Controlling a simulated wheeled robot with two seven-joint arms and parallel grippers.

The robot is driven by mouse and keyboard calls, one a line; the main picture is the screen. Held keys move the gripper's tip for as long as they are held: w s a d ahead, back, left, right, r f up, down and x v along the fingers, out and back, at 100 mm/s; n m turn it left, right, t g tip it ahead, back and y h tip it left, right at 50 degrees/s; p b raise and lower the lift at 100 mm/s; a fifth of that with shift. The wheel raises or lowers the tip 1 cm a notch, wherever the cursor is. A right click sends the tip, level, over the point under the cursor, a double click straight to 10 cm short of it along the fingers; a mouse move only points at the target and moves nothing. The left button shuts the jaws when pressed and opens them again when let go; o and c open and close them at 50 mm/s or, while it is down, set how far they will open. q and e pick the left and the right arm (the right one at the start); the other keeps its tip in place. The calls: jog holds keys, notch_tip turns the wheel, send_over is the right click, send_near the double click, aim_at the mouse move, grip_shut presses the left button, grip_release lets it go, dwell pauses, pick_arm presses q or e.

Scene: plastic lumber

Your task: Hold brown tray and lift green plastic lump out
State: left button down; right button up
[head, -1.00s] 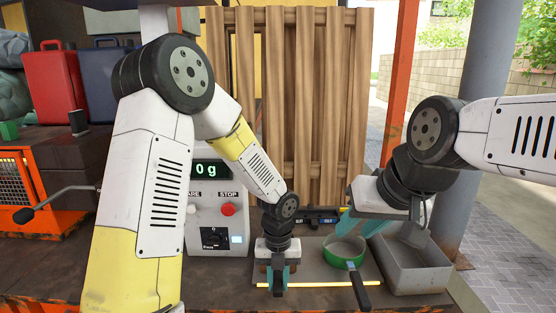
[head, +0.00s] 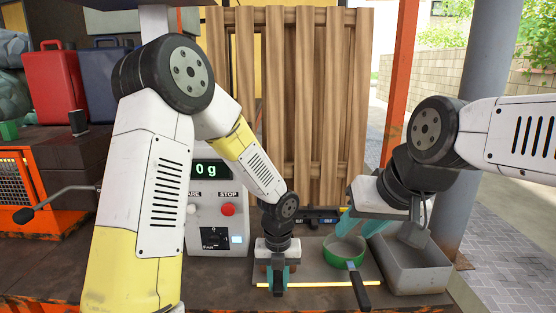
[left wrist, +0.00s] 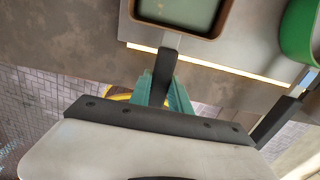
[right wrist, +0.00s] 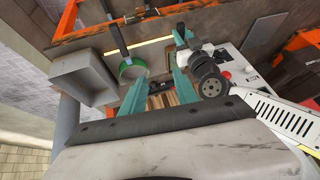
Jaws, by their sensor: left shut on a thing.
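The brown tray (left wrist: 190,32) shows at the top of the left wrist view, with its far part cut off by the picture edge. A pale green flat mass (left wrist: 182,10), which looks like the green plastic lump, fills it. My left gripper (left wrist: 166,82) is shut on the tray's dark handle (left wrist: 170,60). In the head view my left gripper (head: 278,283) is low at the plate's front left, and my arm mostly hides the tray. My right gripper (head: 362,226) is open and empty above the green pan and grey bin. Its spread fingers also show in the right wrist view (right wrist: 157,82).
A green-sided pan (head: 345,262) with a dark handle sits on the metal plate (head: 312,265), right of my left gripper. A grey bin (head: 415,280) stands right of it. The scale (head: 213,210), reading 0 g, stands behind left. A lit strip edges the plate.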

jog(key=o, duration=0.4)
jog(key=shift+w, duration=0.1)
jog(key=shift+c, duration=0.2)
jog(key=shift+w+r, duration=0.1)
jog(key=shift+w, duration=0.1)
jog(key=w+a+f+m+g+h, duration=0.1)
jog(key=w+a+f+m+g, duration=0.3)
jog(key=w, duration=0.6)
jog(key=w+a+f+m+h, duration=0.1)
jog(key=w+a+m, duration=0.3)
jog(key=w, duration=0.6)
jog(key=w+a+f+m+g+h, duration=0.1)
jog(key=w+a+f+m, duration=0.1)
jog(key=w+a+f, duration=0.5)
jog(key=f, duration=1.2)
jog(key=shift+s+d+f, duration=0.1)
jog(key=shift+s+d, duration=0.05)
jog(key=shift+d, duration=0.25)
jog(key=shift+c, duration=0.3)
grip_shut()
